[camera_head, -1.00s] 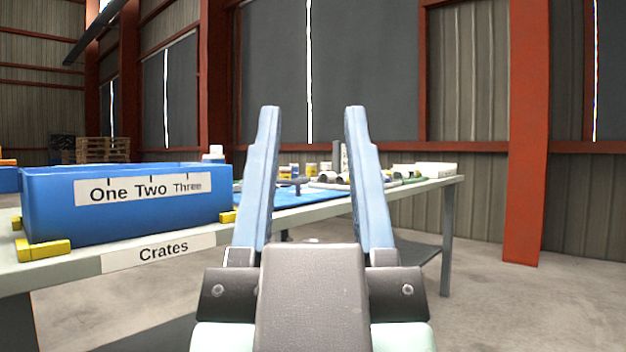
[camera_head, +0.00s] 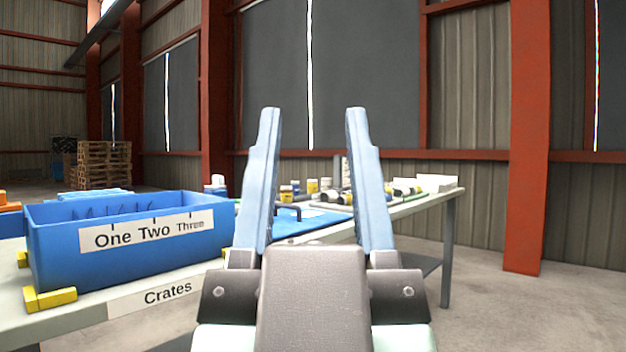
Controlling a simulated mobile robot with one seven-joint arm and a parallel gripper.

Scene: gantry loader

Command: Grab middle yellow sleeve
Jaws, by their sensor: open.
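My gripper (camera_head: 312,112) points forward with its two blue fingers wide apart and nothing between them. Beyond it, small yellow and white pieces stand on the far part of the table. One yellow piece (camera_head: 312,187) shows between the fingers, and another yellow piece (camera_head: 286,193) stands to its left by the left finger. More yellow and dark pieces lie right of the right finger. They are small, and I cannot tell which one is the middle yellow sleeve. The fingers hide part of the table top.
A blue crate (camera_head: 60,255) labelled One Two Three stands on the near left of the table (camera_head: 210,278), between yellow blocks (camera_head: 48,299). A blue mat or tray with a dark handle (camera_head: 291,211) lies mid-table. A red column (camera_head: 528,150) stands right. Floor at right is clear.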

